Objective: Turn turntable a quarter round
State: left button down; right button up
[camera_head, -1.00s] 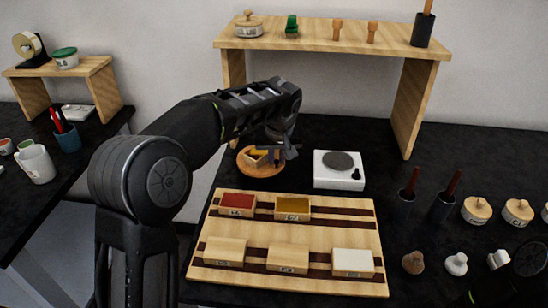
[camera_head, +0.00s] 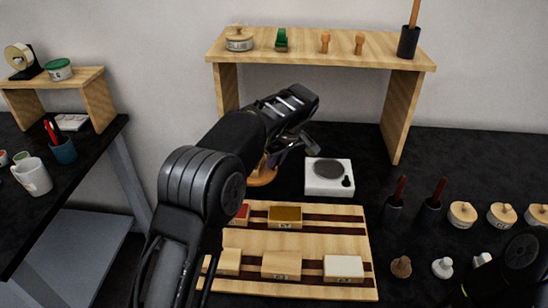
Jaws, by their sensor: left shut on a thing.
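The turntable (camera_head: 264,178) is a round wooden disc behind the striped board, left of the white device. Only its front part shows; my left arm covers the rest. My left gripper (camera_head: 281,158) points down at the turntable's right side and is shut on some part of it, but the fingertips and the gripped part are mostly hidden. The block on the disc is largely hidden behind my arm. My right gripper is out of view; only a dark part of my right arm shows at the lower right.
A white device with a grey disc (camera_head: 329,177) stands close right of the turntable. The striped board (camera_head: 330,222) holds several blocks in front. A wooden shelf (camera_head: 300,55) stands behind. Dark holders with handles, lidded pots and small knobs stand at right.

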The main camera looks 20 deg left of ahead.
pick_arm(q)
jog(key=shift+w+n+p, duration=0.35)
jog(key=shift+n+p, duration=0.25)
jog(key=shift+n, duration=0.1)
jog(key=shift+g, duration=0.3)
jog(key=c, duration=1.4)
grip_release()
jog(key=v, duration=0.7)
jog(key=shift+d+r+b, duration=0.25)
jog(key=shift+r+b, duration=0.05)
jog(key=shift+r, duration=0.05)
jog(key=shift+s, duration=0.15)
